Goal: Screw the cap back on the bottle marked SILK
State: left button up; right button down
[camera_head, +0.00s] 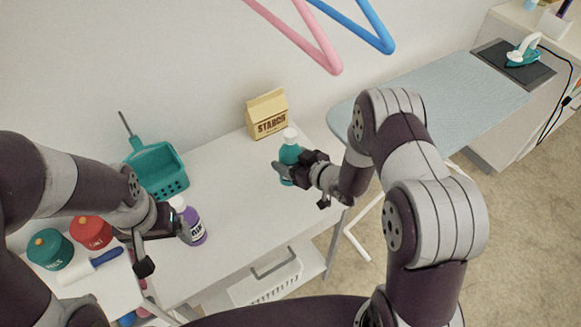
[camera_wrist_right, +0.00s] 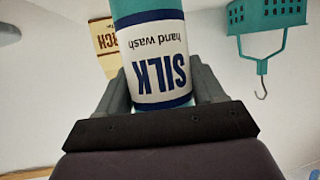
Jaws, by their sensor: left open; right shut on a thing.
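The teal SILK bottle (camera_head: 289,154) is upright toward the back right of the white table, with a white top (camera_head: 290,133). I cannot tell whether that top is a seated cap or a bare neck. My right gripper (camera_head: 283,176) is shut on the bottle's lower body. My left gripper (camera_head: 165,250) is open at the front left, close beside a purple bottle (camera_head: 194,228) with a white top. No loose cap is seen.
A STARCH box (camera_head: 267,115) stands behind the SILK bottle. A teal basket (camera_head: 158,171) is at back left. Red (camera_head: 92,232) and green (camera_head: 50,249) containers and a roller (camera_head: 92,265) are at front left. The table's middle is clear. Hangers (camera_head: 310,40) hang above.

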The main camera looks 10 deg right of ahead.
notch_tip(320, 180, down, 4)
jog(key=shift+r, duration=0.1)
jog(key=shift+f, duration=0.2)
jog(key=shift+c, duration=0.6)
grip_release()
jog(key=shift+r, duration=0.1)
